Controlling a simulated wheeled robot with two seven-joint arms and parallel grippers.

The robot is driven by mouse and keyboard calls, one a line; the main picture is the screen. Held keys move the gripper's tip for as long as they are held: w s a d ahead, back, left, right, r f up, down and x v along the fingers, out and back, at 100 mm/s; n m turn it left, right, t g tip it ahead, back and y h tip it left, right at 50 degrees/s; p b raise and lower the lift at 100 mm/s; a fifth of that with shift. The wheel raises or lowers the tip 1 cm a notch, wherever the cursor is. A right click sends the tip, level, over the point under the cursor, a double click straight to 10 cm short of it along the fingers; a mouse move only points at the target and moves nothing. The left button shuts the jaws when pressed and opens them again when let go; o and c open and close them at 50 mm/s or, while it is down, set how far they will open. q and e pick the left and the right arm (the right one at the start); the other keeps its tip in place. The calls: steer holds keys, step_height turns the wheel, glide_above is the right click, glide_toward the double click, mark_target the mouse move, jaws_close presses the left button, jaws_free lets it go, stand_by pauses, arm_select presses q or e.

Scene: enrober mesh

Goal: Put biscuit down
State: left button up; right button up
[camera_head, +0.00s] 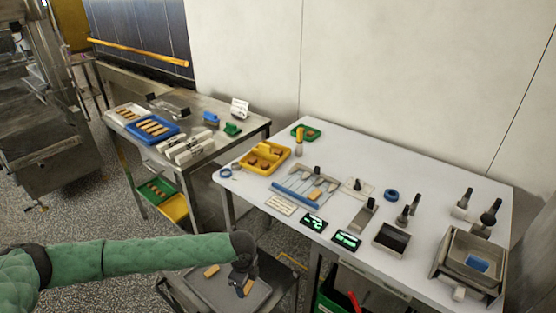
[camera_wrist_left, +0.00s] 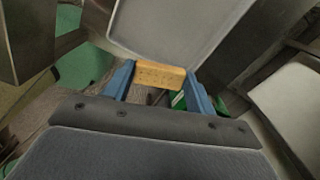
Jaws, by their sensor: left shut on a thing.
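My left gripper (camera_head: 246,282) reaches in from the left over a grey tray on a low trolley, in front of the white table. It is shut on a biscuit (camera_wrist_left: 160,74), a tan bar with small holes, held crosswise between its blue fingers in the left wrist view. In the head view the held biscuit (camera_head: 248,287) shows as a small tan patch at the fingertips. Another biscuit (camera_head: 211,271) lies on the grey tray (camera_head: 222,297), left of the gripper. Whether the held biscuit touches the tray cannot be told. My right gripper is not in view.
The white table (camera_head: 330,150) carries a yellow tray (camera_head: 264,157), a blue-edged rack (camera_head: 300,195), dark displays and metal tools. A steel table (camera_head: 190,125) at the left holds a blue tray (camera_head: 152,128) of biscuits. A green crate (camera_head: 333,297) stands right of the trolley.

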arm_select(q)
steer(key=n, duration=0.3)
steer(key=shift+s+a, duration=0.2)
steer(key=shift+a, duration=0.15)
steer(key=n, duration=0.2)
steer(key=shift+s+a+r+n, duration=0.15)
steer(key=shift+s+r+n, duration=0.05)
steer(key=shift+s+n, duration=0.2)
steer(key=r+n, duration=0.1)
steer(key=n, duration=0.1)
steer(key=shift+r+n, duration=0.15)
steer(key=shift+n, duration=0.15)
steer(key=a+r+n, duration=0.4)
steer(key=r+n, duration=0.3)
steer(key=r, duration=0.1)
steer(key=w+a+r+n, duration=0.1)
steer(key=a+r+n, duration=0.3)
steer(key=r+n, duration=0.2)
step_height(320, 180, up, 3)
steer(key=shift+w+a+f+n, duration=0.1)
steer(key=shift+w+a+n, duration=0.05)
steer(key=shift+a+n, duration=0.2)
steer(key=shift+d+f, duration=0.1)
